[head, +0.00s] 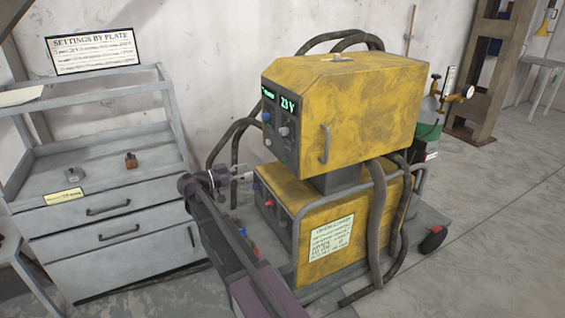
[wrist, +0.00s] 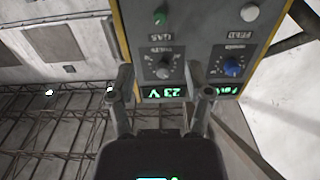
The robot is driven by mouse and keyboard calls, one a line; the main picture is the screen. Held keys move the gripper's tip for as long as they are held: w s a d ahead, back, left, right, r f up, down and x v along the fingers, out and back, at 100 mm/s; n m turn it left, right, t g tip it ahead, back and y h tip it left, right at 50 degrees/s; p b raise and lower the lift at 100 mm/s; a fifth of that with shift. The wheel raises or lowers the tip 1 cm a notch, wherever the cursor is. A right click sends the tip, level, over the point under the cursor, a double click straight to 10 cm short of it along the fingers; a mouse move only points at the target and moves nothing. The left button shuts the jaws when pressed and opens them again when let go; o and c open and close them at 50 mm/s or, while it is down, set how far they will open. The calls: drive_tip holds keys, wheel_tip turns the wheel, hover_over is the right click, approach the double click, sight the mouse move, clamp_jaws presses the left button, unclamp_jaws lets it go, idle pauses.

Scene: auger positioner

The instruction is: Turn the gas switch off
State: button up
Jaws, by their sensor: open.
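The gas switch (wrist: 160,16) is a small green knob on the welder's grey control panel, beside a label reading GAS; the wrist view shows the panel upside down. Its setting is too small to tell. The panel (head: 280,130) is on the front of the yellow upper unit (head: 345,110) in the head view. My gripper (head: 250,175) is open and empty, in front of and below that panel. In the wrist view the two fingers of my gripper (wrist: 160,82) stand apart, on either side of the grey volts knob (wrist: 163,70) in the picture. I cannot see contact.
A blue knob (wrist: 233,68) and a white feed knob (wrist: 250,12) share the panel. A lower yellow unit (head: 325,225) has its own knobs. Hoses loop around the cart. A grey drawer cabinet (head: 110,235) stands left, and a gas cylinder (head: 428,120) behind right.

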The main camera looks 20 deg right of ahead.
sight(282, 161)
drive_tip(key=shift+d, duration=0.1)
drive_tip(key=shift+w+d, duration=0.15)
drive_tip(key=shift+d, duration=3.25)
drive_tip(key=shift+w+d, duration=0.1)
drive_tip(key=shift+d, duration=3.3)
clamp_jaws()
